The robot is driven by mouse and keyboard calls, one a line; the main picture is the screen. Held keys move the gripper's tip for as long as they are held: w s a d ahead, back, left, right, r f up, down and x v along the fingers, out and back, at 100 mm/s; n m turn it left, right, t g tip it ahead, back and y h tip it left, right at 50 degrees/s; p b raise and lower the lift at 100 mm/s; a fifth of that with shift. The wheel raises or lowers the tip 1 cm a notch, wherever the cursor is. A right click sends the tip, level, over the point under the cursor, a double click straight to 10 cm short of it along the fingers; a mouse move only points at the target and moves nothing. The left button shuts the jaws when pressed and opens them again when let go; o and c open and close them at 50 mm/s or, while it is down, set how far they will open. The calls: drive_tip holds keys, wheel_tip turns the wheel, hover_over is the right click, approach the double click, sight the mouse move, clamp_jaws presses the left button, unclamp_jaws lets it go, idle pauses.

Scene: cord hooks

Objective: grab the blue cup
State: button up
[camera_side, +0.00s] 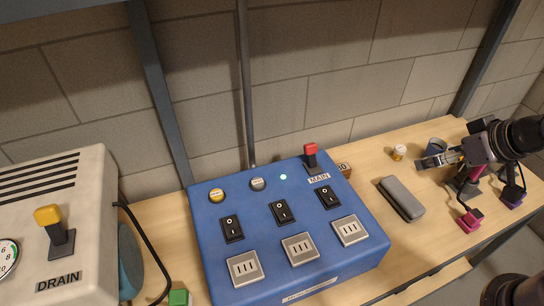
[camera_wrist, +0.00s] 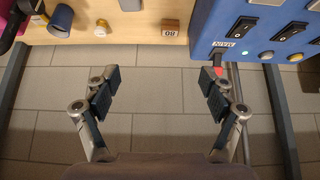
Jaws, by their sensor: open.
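The blue cup (camera_side: 436,145) stands on the table's right part in the side view, partly hidden behind my gripper (camera_side: 436,160). It also shows in the wrist view (camera_wrist: 61,18), near the top left corner. My gripper (camera_wrist: 162,82) has its two fingers wide apart in the wrist view, with nothing between them but the wall behind. The cup lies outside the fingers, up and to the left of them in that view. The side view does not show clearly how far the fingers are from the cup.
A small white and yellow jar (camera_side: 399,152) and a grey case (camera_side: 401,198) stand left of my gripper. A blue switch box (camera_side: 290,225) fills the table's middle, with a small numbered wooden block (camera_wrist: 170,28) beside it. A magenta object (camera_side: 470,220) is near the front edge.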

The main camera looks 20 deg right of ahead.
drive_tip(key=m+g+h, duration=0.4)
drive_tip(key=m+h, duration=0.1)
drive_tip(key=m, duration=0.6)
hover_over(438, 144)
drive_tip(key=s+a, duration=0.3)
drive_tip(key=a, duration=0.1)
wheel_tip(438, 144, down, 17)
drive_tip(key=shift+s+d+f, duration=0.1)
drive_tip(key=shift+f, duration=0.1)
drive_tip(key=shift+a+x, duration=0.2)
drive_tip(key=shift+x, duration=1.25)
drive_tip(key=shift+a+x, duration=0.25)
drive_tip(key=shift+x, duration=1.15)
drive_tip(key=shift+f, duration=0.15)
drive_tip(key=shift+c, duration=0.3)
drive_tip(key=c, duration=1)
